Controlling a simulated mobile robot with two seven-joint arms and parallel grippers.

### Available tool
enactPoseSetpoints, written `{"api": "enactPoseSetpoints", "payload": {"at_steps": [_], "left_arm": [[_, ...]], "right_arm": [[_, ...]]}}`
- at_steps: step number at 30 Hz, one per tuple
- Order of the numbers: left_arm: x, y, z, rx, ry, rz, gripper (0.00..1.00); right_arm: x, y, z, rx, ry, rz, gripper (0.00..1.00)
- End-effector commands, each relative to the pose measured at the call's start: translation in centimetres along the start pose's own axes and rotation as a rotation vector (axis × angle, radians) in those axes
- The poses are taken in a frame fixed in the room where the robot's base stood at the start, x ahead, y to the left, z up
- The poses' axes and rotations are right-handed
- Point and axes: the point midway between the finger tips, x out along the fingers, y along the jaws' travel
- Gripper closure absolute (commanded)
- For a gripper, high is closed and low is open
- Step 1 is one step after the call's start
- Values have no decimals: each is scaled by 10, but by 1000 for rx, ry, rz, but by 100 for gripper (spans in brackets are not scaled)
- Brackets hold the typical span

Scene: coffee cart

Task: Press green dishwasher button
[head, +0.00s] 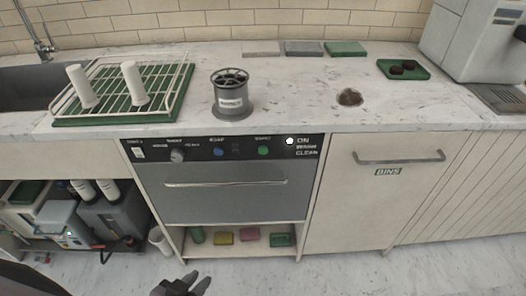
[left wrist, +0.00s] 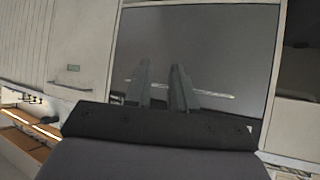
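The dishwasher (head: 225,200) is a grey-fronted unit under the counter, with a dark control strip along its top and a horizontal handle. The green button (head: 263,150) is on the right part of that strip, and a blue button (head: 219,151) is left of it. My left gripper (head: 187,282) is low at the bottom edge of the head view, well below the button and apart from it. In the left wrist view its two fingers (left wrist: 160,70) stand apart with nothing between them, before a grey panel with a handle. The button cannot be made out there. My right gripper is out of view.
A white light (head: 289,141) shows by the ON, WASH and CLEAN labels. The BINS door (head: 400,190) is to the right. Below the dishwasher, a shelf (head: 250,247) holds coloured items. A green drying rack (head: 170,100) and a grey spool-like holder (head: 232,100) stand on the counter.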

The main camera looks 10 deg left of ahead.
Motion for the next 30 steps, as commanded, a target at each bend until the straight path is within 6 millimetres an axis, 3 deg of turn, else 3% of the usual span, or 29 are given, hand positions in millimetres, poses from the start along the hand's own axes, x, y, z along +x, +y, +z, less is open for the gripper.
{"api": "enactPoseSetpoints", "payload": {"at_steps": [1,2,30], "left_arm": [[0,0,0,0,0,0,94],[0,0,0,0,0,0,100],[0,0,0,0,0,0,100]], "right_arm": [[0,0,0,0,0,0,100],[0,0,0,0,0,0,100],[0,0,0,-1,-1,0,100]]}}
